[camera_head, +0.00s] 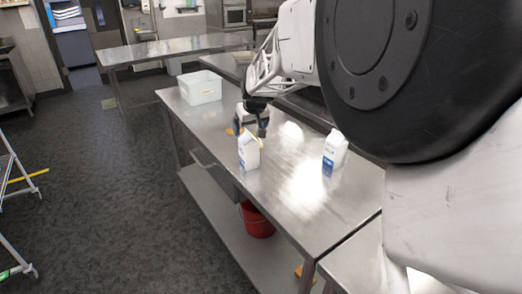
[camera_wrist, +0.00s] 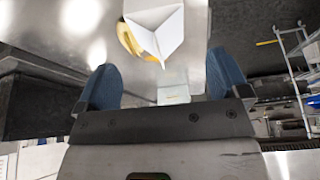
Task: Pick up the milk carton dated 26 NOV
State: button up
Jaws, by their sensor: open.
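The left carton (camera_head: 249,153) is near the table's left edge, and the right carton (camera_head: 334,151) is farther right. No date is legible on either. My gripper (camera_head: 250,127) is open and low over the table, just behind the left carton. In the wrist view, my gripper (camera_wrist: 163,62) has its two blue fingers apart. A white carton top (camera_wrist: 155,25) lies ahead of them, roughly in line with the gap. I see no contact with it.
A yellow object (camera_wrist: 128,40) lies beside the carton, partly hidden. A white bin (camera_head: 201,88) stands at the table's far end. The steel table (camera_head: 225,165) has clear room between and around the cartons. A red bucket (camera_head: 256,220) sits on the lower shelf.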

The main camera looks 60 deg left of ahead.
aim_at(248, 136)
jog(key=shift+a+f, duration=0.15)
jog(key=shift+f, duration=0.2)
jog(key=shift+f, duration=0.15)
jog(key=shift+x, duration=2.45)
jog(key=shift+a, duration=0.1)
jog(key=shift+c, duration=0.2)
jog(key=c, duration=1.6)
jog(key=shift+r, duration=5.05)
